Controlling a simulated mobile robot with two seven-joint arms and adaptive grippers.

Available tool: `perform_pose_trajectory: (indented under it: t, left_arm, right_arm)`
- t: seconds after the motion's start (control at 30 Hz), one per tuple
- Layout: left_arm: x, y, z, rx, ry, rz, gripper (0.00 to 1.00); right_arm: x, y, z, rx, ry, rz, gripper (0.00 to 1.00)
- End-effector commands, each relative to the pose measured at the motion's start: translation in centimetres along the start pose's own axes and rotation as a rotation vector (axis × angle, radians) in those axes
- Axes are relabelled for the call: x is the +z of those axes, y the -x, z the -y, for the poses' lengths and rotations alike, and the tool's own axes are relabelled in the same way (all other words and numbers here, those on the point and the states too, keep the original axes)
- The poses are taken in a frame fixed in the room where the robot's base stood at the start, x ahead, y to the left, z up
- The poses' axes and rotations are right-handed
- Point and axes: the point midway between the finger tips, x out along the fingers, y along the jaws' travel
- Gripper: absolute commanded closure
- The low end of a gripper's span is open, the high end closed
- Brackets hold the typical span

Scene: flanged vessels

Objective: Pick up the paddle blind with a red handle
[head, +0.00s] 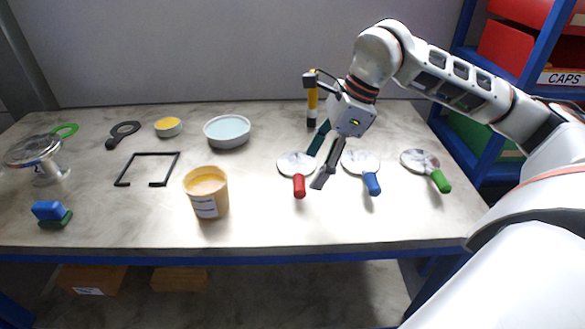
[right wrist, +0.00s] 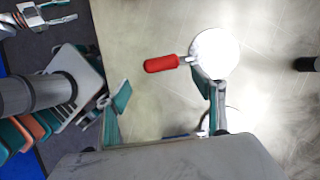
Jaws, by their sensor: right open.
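The paddle blind with a red handle (head: 299,186) lies on the table, its pale disc to the back and its handle toward the front edge. In the right wrist view its red handle (right wrist: 161,64) lies ahead of the fingers, and its bright disc (right wrist: 215,53) is partly overlapped by one finger. My right gripper (head: 320,160) is open and empty above the table, just right of the red-handled paddle; the fingers also show spread in the right wrist view (right wrist: 157,90). My left gripper does not show in the head view.
A blue-handled paddle (head: 372,184) lies close on the right, a green-handled one (head: 440,181) beyond it. A labelled tub (head: 207,195) stands left. A black and yellow upright object (head: 312,100) stands behind. The table front near the red handle is clear.

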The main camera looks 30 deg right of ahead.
Motion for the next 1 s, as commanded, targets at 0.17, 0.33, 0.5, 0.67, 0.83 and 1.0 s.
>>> perform_pose_trajectory:
  t: [0.17, 0.33, 0.5, 0.67, 0.83, 1.0]
  left_arm:
    - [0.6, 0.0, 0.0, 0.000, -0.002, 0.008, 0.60]
    - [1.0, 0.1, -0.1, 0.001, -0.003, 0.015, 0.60]
    - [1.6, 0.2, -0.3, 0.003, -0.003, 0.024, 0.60]
    - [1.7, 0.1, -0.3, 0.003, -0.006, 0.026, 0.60]
    - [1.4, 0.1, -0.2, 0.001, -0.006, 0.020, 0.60]
    - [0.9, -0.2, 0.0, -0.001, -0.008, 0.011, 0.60]
  right_arm:
    - [0.1, -2.0, -0.1, 0.005, -0.001, 0.000, 0.32]
    - [0.5, -3.4, 0.1, 0.008, 0.000, 0.002, 0.32]
    - [0.9, -5.9, 0.3, 0.009, -0.001, 0.000, 0.32]
    - [0.9, -7.2, 0.4, 0.005, -0.001, 0.002, 0.32]
    - [0.9, -7.1, 0.4, 0.004, -0.001, 0.003, 0.32]
    - [0.9, -7.1, 0.4, 0.004, -0.001, 0.003, 0.71]
